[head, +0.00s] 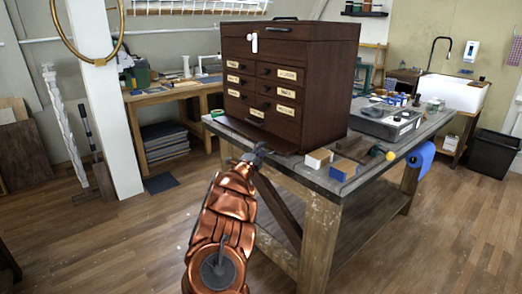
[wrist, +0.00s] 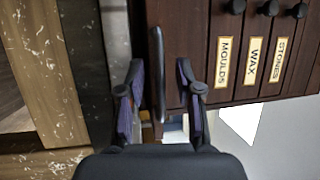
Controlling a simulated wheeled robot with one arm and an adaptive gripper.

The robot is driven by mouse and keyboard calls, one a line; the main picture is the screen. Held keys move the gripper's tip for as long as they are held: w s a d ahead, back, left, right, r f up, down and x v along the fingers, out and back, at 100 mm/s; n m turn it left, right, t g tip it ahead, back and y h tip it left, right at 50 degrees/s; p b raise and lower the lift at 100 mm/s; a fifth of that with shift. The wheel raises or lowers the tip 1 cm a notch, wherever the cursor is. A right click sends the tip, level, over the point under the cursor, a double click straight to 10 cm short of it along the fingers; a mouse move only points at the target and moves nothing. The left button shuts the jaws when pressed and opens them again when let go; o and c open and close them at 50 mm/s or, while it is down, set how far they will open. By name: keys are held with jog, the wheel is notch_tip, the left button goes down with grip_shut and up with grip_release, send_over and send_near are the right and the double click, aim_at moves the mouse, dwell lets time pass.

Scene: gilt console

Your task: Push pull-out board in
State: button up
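The pull-out board (head: 250,139) is a thin dark wooden panel sticking out from the base of the brown drawer chest (head: 325,50). The chest stands on the workbench. The fingertips are small and partly merged with the dark board in the head view.
The workbench (head: 340,182) has small boxes (head: 319,159), wood blocks and a grey case (head: 384,122) right of the board. Labelled drawers (wrist: 254,55) show close by in the wrist view. The floor (head: 110,240) left of my arm is clear.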

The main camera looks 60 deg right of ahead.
jog(key=shift+d, duration=0.15)
jog(key=shift+c, duration=0.2)
grip_shut()
dwell(0.6)
